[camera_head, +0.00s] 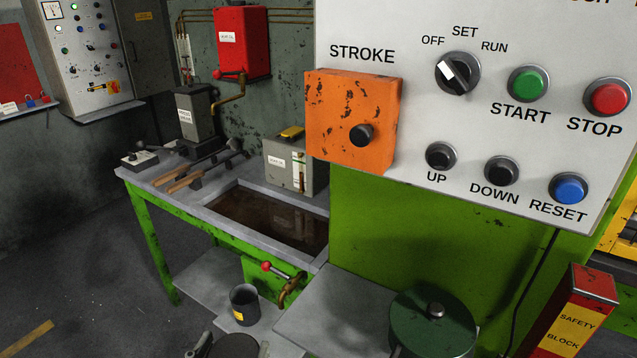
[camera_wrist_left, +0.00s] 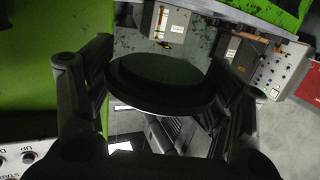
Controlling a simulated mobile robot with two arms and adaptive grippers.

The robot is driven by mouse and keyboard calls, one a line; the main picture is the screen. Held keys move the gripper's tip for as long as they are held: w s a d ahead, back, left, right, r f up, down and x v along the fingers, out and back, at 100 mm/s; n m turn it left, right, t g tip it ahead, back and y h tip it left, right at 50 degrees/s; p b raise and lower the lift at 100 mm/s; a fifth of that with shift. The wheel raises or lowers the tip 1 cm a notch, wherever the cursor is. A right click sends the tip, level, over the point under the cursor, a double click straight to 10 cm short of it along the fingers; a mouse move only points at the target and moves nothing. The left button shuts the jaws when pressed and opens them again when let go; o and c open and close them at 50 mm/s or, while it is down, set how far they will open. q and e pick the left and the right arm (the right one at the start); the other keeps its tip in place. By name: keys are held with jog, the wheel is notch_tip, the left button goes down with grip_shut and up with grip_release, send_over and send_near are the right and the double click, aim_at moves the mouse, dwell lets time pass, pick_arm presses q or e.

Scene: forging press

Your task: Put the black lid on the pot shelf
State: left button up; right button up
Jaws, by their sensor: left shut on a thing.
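The black lid (camera_wrist_left: 160,85) is a round dark disc between the two fingers of my left gripper (camera_wrist_left: 163,72) in the left wrist view. The fingers are shut on its rim. In the head view the lid (camera_head: 238,348) shows at the bottom edge, partly cut off, with part of my left gripper (camera_head: 212,347) beside it. A dark open pot (camera_head: 243,302) with a yellow label stands on a low grey shelf (camera_head: 276,342), just beyond the lid. I take this as the pot shelf. My right gripper is not in view.
A brass tap (camera_head: 290,288) with a red-tipped handle juts out above the shelf. A green round vessel (camera_head: 432,325) stands right on a grey ledge (camera_head: 340,300). The quench tank (camera_head: 270,222) is behind. The control panel (camera_head: 480,110) overhangs at upper right.

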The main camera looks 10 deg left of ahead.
aim_at(256, 350)
pick_arm(q)
jog(key=shift+w+d+r+m+h, duration=0.15)
jog(key=shift+w+d+m+h, duration=0.15)
jog(key=shift+d+m+h, duration=0.25)
jog(key=shift+w+d+r+m+h, duration=0.2)
jog(key=shift+w+d+m+h, duration=0.1)
jog(key=shift+d+h, duration=0.3)
jog(key=shift+w+d+r+m+h, duration=0.15)
jog(key=shift+w+d+m+h, duration=0.1)
jog(key=shift+d+m+h, duration=0.35)
jog(key=w+d+r+m+g+h, duration=0.2)
jog(key=w+d+m+g+h, duration=0.1)
jog(key=d+m+g+h, duration=0.1)
jog(key=w+d+r+m+g+h, duration=0.2)
jog(key=w+d+m+g+h, duration=0.1)
jog(key=d+h, duration=0.4)
jog(key=d+m+g, duration=0.1)
jog(key=d+m, duration=0.1)
jog(key=shift+w+d+m+g, duration=0.15)
jog(key=shift+d+m+g, duration=0.1)
jog(key=shift+m+g, duration=0.15)
jog(key=shift+d, duration=0.1)
